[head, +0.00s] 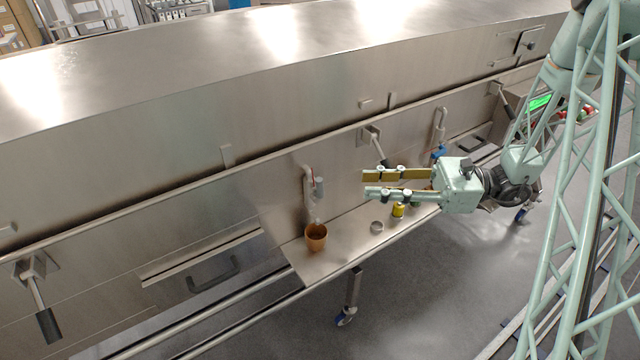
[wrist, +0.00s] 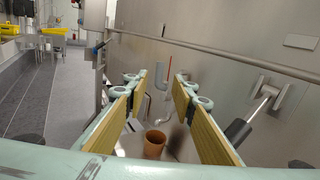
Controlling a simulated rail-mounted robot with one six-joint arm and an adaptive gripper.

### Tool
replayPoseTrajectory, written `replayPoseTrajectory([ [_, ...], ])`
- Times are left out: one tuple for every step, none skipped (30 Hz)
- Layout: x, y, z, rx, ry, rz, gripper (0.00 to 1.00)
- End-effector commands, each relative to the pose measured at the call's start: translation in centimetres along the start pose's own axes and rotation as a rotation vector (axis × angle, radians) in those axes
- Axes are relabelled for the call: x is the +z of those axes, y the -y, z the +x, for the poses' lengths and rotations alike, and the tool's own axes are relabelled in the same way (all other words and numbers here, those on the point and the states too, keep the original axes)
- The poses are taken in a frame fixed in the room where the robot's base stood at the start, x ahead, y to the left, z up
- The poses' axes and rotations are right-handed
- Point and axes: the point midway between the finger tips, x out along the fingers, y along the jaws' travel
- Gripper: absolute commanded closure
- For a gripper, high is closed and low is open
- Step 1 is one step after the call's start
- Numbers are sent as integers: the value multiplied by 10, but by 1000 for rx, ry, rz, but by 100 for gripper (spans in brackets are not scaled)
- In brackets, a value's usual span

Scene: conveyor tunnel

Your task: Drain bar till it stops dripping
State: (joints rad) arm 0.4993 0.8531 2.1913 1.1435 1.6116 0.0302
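A steel machine side carries a short drain pipe (head: 312,184) with a downturned spout. An orange-brown cup (head: 316,238) stands upright under it on a narrow steel shelf (head: 345,244). The cup also shows between my fingers in the wrist view (wrist: 155,146). A lever with a black handle (head: 378,146) is mounted on the wall right of the pipe and shows at the right in the wrist view (wrist: 240,126). My gripper (head: 365,183) is open and empty, above the shelf and in front of the wall. I cannot make out any drip.
Another black-handled lever (head: 42,308) is at far left. Grey floor (head: 430,300) in front is clear.

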Motion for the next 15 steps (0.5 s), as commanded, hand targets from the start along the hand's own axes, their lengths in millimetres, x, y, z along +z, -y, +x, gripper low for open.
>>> replayPoseTrajectory([
  [0,0,4,1,0,0,76],
  [0,0,6,2,0,0,76],
  [0,0,9,2,0,0,76],
  [0,0,11,2,0,0,76],
  [0,-1,14,3,0,0,76],
  [0,-1,17,2,0,0,76],
  [0,-1,20,2,-1,0,76],
  [0,-1,23,2,-1,0,76],
  [0,-1,28,2,0,1,76],
  [0,-1,31,3,0,1,76],
  [0,-1,34,3,0,1,76],
  [0,-1,38,3,0,1,76],
  [0,-1,41,3,0,1,76],
  [0,-1,44,2,0,1,76],
  [0,-1,48,3,0,1,76],
])
